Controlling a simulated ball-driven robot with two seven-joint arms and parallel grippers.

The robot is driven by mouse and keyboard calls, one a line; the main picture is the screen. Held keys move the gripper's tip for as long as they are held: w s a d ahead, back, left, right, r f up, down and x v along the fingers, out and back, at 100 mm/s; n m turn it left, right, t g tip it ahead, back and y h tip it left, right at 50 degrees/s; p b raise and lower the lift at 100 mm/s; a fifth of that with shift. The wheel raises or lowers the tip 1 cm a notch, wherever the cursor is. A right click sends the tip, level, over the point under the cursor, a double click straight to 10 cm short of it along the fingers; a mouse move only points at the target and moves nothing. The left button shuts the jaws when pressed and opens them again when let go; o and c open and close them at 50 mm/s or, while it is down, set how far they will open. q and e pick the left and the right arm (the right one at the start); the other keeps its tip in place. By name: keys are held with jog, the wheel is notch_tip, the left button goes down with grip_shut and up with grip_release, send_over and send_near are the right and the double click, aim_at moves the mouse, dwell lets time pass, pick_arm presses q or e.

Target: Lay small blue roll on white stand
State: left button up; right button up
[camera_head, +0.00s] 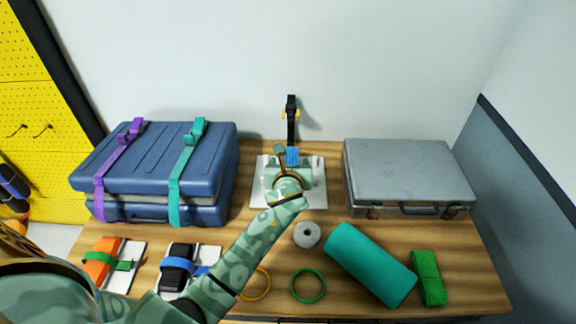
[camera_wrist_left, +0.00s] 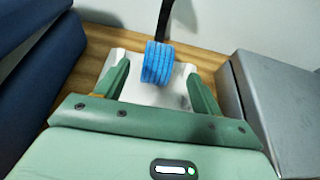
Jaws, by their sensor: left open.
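The small blue roll (camera_head: 292,156) is at the far part of the white stand (camera_head: 260,194), on the wooden table. In the left wrist view the blue roll (camera_wrist_left: 158,63) appears over the white stand (camera_wrist_left: 140,94), ahead of my gripper's palm. My left gripper (camera_head: 289,160) is open, with its fingers (camera_wrist_left: 160,80) on either side of the roll and a visible gap to each. The underside of the roll is hidden, so its contact with the stand cannot be told. My right gripper is not in view.
A blue suitcase (camera_head: 150,160) with purple and teal straps stands left, and a grey case (camera_head: 405,172) right. A black post (camera_head: 291,120) rises behind the stand.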

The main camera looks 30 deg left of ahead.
pick_arm(q)
jog(key=p+v, duration=0.1)
jog(key=v, duration=0.4)
jog(key=shift+s+d+r, duration=0.1)
jog(key=shift+s, duration=0.05)
